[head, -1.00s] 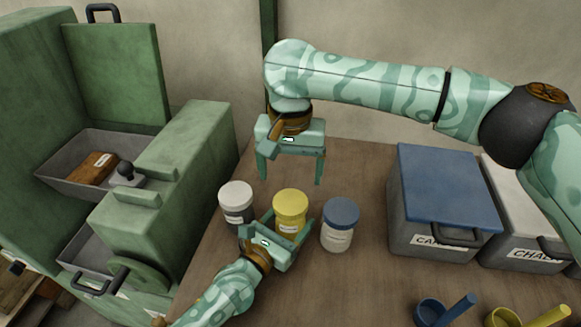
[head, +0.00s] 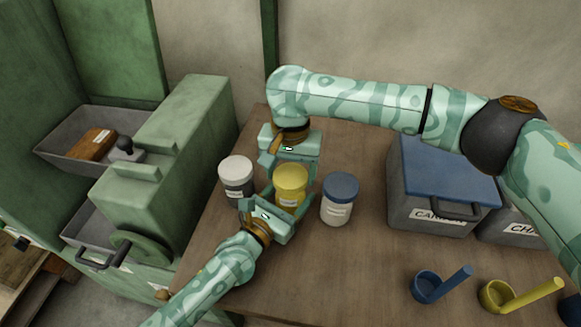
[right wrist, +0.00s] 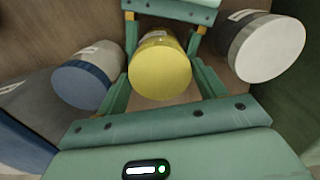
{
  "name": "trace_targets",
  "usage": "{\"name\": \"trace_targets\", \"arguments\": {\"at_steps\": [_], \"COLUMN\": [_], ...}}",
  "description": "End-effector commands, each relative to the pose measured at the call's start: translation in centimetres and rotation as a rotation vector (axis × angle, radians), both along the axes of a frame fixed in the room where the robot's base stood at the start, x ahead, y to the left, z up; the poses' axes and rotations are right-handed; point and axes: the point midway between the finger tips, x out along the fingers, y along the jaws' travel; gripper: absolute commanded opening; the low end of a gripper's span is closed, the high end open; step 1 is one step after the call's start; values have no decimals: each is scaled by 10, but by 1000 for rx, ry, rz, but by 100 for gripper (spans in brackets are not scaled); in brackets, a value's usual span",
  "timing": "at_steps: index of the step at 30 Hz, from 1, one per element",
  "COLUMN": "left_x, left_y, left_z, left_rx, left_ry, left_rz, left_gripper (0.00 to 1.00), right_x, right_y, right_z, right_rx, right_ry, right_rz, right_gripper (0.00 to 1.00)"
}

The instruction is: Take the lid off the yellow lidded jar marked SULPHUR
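The yellow jar (head: 291,200) stands upright on the table with its yellow lid (head: 291,176) on. In the right wrist view the lid (right wrist: 160,72) faces the camera. My right gripper (right wrist: 162,85) is open, with one finger on each side of the lid and a gap at both sides. In the head view the right gripper (head: 290,165) is behind and over the jar, its fingers partly hidden. My left gripper (head: 288,201) reaches from the front, fingers either side of the jar's body; it also shows in the right wrist view (right wrist: 163,38), seemingly open. The jar's label is mostly hidden.
A white-lidded jar (head: 237,176) stands close left and a blue-lidded jar (head: 340,199) close right. A blue-topped bin (head: 450,170) is farther right. Blue (head: 429,288) and yellow (head: 497,296) scoops lie in front. A green machine (head: 165,165) borders the left. The front-centre tabletop is clear.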

Motion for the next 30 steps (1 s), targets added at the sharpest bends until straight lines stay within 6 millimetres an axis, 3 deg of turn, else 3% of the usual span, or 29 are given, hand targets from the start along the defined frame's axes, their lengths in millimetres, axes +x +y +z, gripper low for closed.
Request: {"name": "trace_targets", "arguments": {"at_steps": [1, 3, 8, 11, 30], "left_x": [0, 0, 0, 0, 0], "left_y": [0, 0, 0, 0, 0], "left_z": [1, 1, 1, 1, 1], "left_rx": [-1, -1, -1, -1, -1], "left_ry": [-2, -2, -2, -2, 0], "left_rz": [0, 0, 0, 0, 0], "left_gripper": [4, 4, 4, 4, 4], "right_x": [0, 0, 0, 0, 1], "right_y": [0, 0, 0, 0, 0], "right_z": [0, 0, 0, 1, 2], "right_rx": [0, 0, 0, 1, 2], "right_ry": [0, 0, 0, 0, -2], "right_rz": [0, 0, 43, 220, 2360], "right_gripper": [55, 38, 38, 38, 38]}}
